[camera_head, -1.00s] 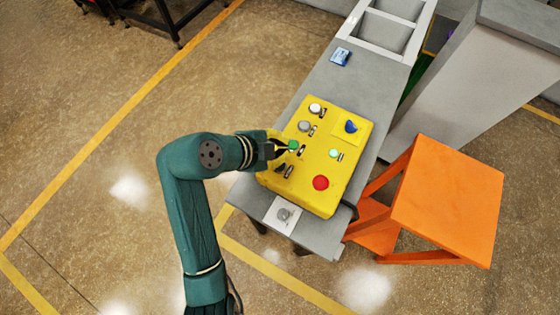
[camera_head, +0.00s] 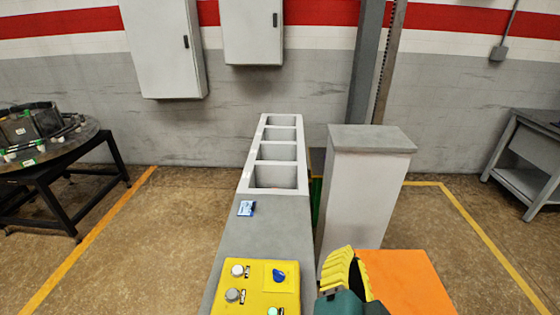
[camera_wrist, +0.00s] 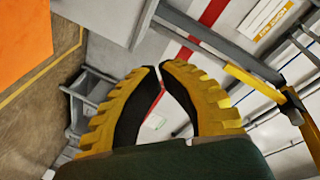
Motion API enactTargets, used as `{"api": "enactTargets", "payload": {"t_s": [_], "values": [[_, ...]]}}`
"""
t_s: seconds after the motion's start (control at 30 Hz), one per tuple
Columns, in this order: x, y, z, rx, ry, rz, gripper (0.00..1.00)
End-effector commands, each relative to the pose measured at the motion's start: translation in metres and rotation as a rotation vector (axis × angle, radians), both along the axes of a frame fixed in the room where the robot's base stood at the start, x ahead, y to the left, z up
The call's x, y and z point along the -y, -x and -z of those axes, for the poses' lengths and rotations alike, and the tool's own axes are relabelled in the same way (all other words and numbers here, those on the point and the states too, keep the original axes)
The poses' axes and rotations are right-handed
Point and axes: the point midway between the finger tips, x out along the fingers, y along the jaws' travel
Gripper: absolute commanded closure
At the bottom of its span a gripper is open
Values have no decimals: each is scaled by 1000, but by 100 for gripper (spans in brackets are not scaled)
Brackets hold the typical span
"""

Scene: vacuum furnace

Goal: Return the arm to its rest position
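My gripper (camera_head: 340,262) shows at the bottom of the head view, its yellow ribbed fingers pointing up in front of the orange stand (camera_head: 405,280). In the wrist view the two fingertips (camera_wrist: 160,68) meet, with nothing between them, so the gripper is shut and empty. It is to the right of the yellow control panel (camera_head: 258,285) and apart from it. Most of my arm is out of the head view.
The grey bench (camera_head: 262,228) carries the panel, a small blue card (camera_head: 246,208) and a white compartment tray (camera_head: 266,193). A grey cabinet (camera_head: 358,200) stands close behind my gripper. A black round table (camera_head: 48,167) is at left, a grey table (camera_head: 530,165) at right.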

Motion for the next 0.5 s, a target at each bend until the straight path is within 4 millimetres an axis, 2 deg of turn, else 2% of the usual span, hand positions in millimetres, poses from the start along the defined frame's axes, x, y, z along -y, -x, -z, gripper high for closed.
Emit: {"api": "enactTargets", "payload": {"t_s": [0.03, 0.1, 0.2, 0.27, 0.33, 0.37, 0.4, 0.5], "values": [[1, 14, -32, 92, 129, -46, 100], [-9, 32, -70, 206, 325, -104, 100], [-29, 55, -109, 336, 591, -142, 100], [-36, 64, -125, 382, 745, -136, 100], [-37, 64, -131, 375, 927, -107, 100], [-37, 64, -158, 374, 926, -107, 100], [-37, 64, -177, 374, 920, -108, 100], [-37, 63, -213, 370, 916, -109, 100]]}}
